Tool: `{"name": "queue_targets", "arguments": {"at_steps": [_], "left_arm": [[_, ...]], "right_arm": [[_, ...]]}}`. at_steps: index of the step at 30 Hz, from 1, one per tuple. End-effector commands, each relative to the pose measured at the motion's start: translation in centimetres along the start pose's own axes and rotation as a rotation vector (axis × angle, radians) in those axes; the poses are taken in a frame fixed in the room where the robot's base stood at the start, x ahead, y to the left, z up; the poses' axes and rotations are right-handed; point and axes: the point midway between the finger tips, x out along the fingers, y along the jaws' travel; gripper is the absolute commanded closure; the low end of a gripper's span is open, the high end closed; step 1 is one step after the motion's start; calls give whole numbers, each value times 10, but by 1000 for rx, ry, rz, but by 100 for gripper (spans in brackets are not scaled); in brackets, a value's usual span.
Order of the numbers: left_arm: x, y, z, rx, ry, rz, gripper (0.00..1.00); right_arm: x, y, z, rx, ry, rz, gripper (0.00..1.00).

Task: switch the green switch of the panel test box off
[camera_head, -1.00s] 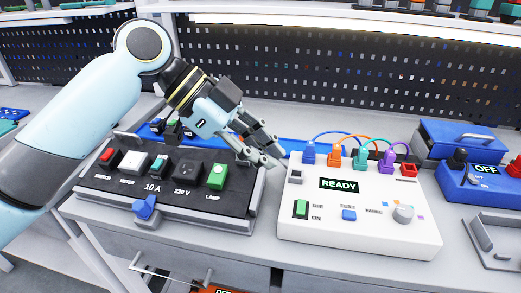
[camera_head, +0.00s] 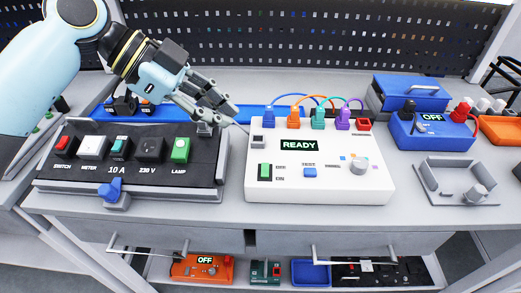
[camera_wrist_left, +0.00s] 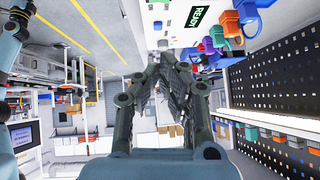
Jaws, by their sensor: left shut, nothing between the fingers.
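The panel test box is a white box (camera_head: 330,190) on the bench, with a lit "READY" display (camera_head: 299,145). Its green switch (camera_head: 265,171) sits at the front left of its top, beside two small labels too small to read. My left gripper (camera_head: 232,114) is shut and empty. It is above and just behind the box's back left corner, apart from the green switch. In the left wrist view my gripper's fingers (camera_wrist_left: 172,68) point away, and the box's display (camera_wrist_left: 200,13) shows at the top. My right gripper is not in view.
Coloured plugs with cables (camera_head: 318,118) stand along the box's back edge. A black panel (camera_head: 150,172) with a switch, meter and lamp is left of the box. A blue device reading "OFF" (camera_head: 432,130) and a grey tray (camera_head: 456,182) are right.

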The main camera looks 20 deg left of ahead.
Motion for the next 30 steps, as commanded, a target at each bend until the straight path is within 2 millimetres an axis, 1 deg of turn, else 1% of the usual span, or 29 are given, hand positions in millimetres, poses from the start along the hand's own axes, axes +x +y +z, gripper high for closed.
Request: {"name": "queue_targets", "arguments": {"at_steps": [5, 8, 15, 19, 21, 24, 30], "left_arm": [[10, 0, -1, -4, 4, 1, 100], [25, 1, -2, -5, 5, 3, 100], [77, 1, -3, -5, 5, 4, 100], [103, 1, -2, -4, 3, 3, 100], [110, 1, 9, -3, -2, 3, 100], [119, 1, 19, -2, -1, 2, 100], [128, 1, 28, -1, -1, 1, 100]], "right_arm": [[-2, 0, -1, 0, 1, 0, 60], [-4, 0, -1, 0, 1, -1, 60], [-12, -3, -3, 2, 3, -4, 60], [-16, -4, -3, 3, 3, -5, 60], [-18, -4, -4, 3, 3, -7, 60], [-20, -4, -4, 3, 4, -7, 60], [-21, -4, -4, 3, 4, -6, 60]]}}
